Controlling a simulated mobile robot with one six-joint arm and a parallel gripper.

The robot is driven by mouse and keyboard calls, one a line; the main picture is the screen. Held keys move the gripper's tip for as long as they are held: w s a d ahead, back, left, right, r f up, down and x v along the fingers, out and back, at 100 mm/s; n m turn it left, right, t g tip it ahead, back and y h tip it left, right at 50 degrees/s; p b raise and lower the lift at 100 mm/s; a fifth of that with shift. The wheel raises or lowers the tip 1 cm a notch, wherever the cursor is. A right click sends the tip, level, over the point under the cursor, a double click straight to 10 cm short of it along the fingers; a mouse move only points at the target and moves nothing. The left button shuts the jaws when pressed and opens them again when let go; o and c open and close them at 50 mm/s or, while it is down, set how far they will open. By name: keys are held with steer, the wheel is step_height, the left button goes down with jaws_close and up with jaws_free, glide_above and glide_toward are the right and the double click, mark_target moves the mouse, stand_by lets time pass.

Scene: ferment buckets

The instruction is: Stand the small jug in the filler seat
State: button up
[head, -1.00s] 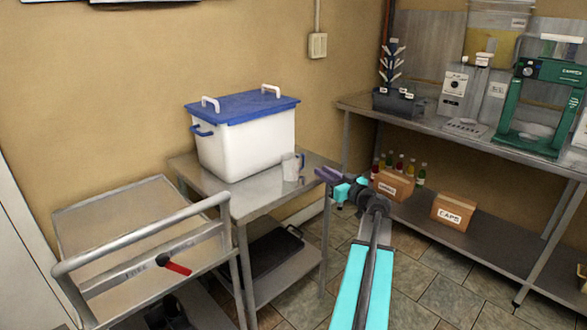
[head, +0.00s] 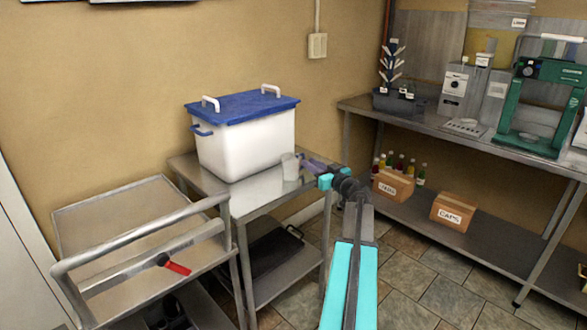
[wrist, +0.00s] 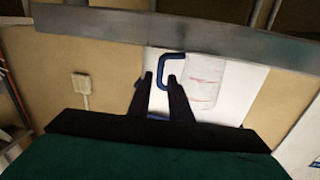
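The small jug (head: 290,167) stands upright on the steel side table, just right of the white bucket. In the wrist view it is a pale, see-through body (wrist: 204,82) with red marks and a blue handle (wrist: 166,62). My gripper (head: 309,164) is at the jug's right side. In the wrist view my fingers (wrist: 160,82) are apart, with part of the handle showing between their tips; no firm grip shows. A white machine (head: 456,94) with a slotted tray (head: 466,127) on the back bench may be the filler; its seat is not clearly seen.
The white bucket (head: 245,143) with a blue lid (head: 243,106) fills most of the side table (head: 258,192). A trolley (head: 125,222) stands at the left. A green press (head: 540,110) and a bottle tree (head: 393,70) flank the white machine. Boxes sit on the lower shelf.

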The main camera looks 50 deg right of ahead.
steer(key=shift+x, duration=2.6)
steer(key=shift+f, duration=0.1)
jaws_close()
